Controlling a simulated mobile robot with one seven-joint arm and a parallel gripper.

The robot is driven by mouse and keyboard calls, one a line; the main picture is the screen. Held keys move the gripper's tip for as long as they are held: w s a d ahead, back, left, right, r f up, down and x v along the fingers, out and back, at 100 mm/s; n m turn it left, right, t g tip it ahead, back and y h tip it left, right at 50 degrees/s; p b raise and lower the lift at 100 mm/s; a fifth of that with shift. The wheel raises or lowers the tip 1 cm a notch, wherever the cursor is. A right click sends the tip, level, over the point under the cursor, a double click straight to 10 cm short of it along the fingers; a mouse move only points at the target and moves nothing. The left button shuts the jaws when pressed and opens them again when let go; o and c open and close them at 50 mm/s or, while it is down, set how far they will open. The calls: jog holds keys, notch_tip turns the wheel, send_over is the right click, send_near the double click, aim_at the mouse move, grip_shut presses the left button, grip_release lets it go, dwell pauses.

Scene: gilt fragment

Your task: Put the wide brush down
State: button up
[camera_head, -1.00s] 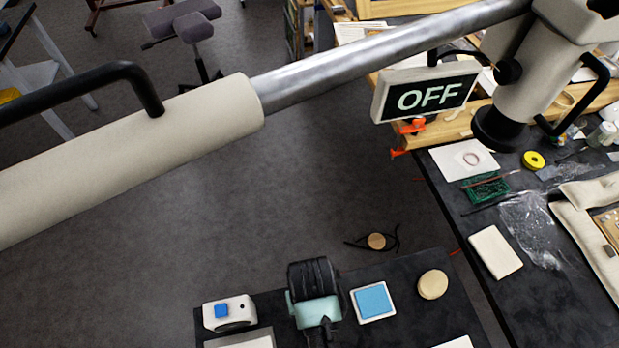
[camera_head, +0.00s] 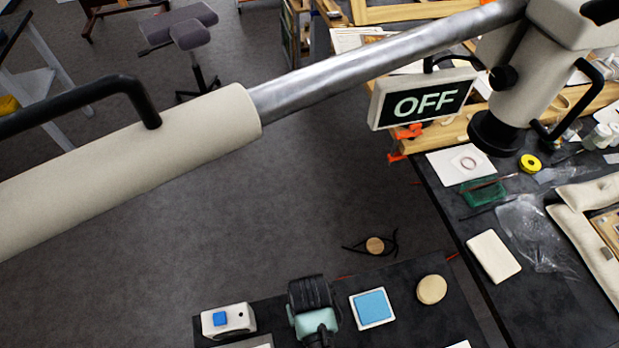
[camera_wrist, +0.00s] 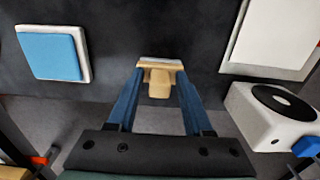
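The wide brush (camera_wrist: 159,78) shows in the wrist view as a pale wooden piece with a broad end, a whitish strip along its far edge and a short handle pointing back toward my palm. The blue fingers of my gripper (camera_wrist: 160,73) stand on either side, their tips against the broad end's two sides. The brush is over the dark table top (camera_head: 411,271); I cannot tell whether it touches it. In the head view, the dark and mint wrist part of my arm is seen from above at the table, and the brush is hidden there.
A blue pad on a white base (camera_head: 371,307), a round tan disc (camera_head: 432,289) and a white device with a blue button (camera_head: 228,320) are on the table. The wrist view shows a white tray (camera_wrist: 277,38) and a white box with a black disc (camera_wrist: 272,115). Dark table shows between them.

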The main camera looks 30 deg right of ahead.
jog(key=shift+o, duration=0.2)
jog(key=shift+r, duration=0.1)
notch_tip(320, 180, up, 12)
dwell(0.5)
dwell(0.5)
